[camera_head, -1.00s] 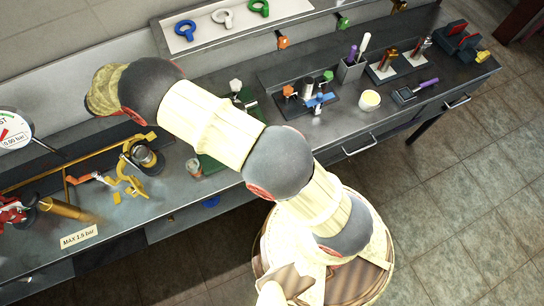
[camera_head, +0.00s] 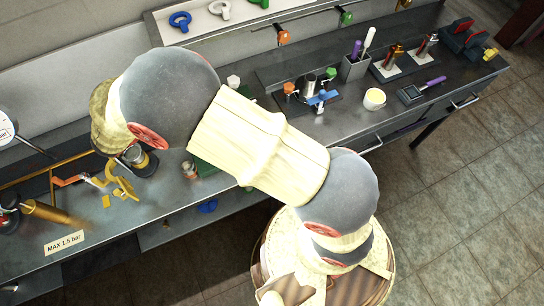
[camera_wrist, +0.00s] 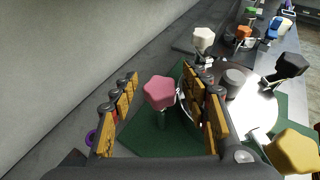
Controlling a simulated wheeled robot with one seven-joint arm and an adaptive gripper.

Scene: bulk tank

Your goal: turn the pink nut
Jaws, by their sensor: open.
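The pink nut (camera_wrist: 159,92), a large knob-like head, stands on a stem above a green base (camera_wrist: 160,138) in the wrist view. My gripper (camera_wrist: 161,82) is open, with its yellow-padded fingers on the left and right of the pink nut. Gaps show on both sides, wider on the left; I cannot tell how far down the fingers reach around it. In the head view my arm hides the pink nut and my gripper.
A white nut (camera_wrist: 203,38), a black nut (camera_wrist: 291,66) and a yellow nut (camera_wrist: 292,150) stand around a bright round lid (camera_wrist: 252,108) to the right. A pale wall (camera_wrist: 60,60) rises on the left. The bench front (camera_head: 100,222) holds a pressure sign (camera_head: 64,243).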

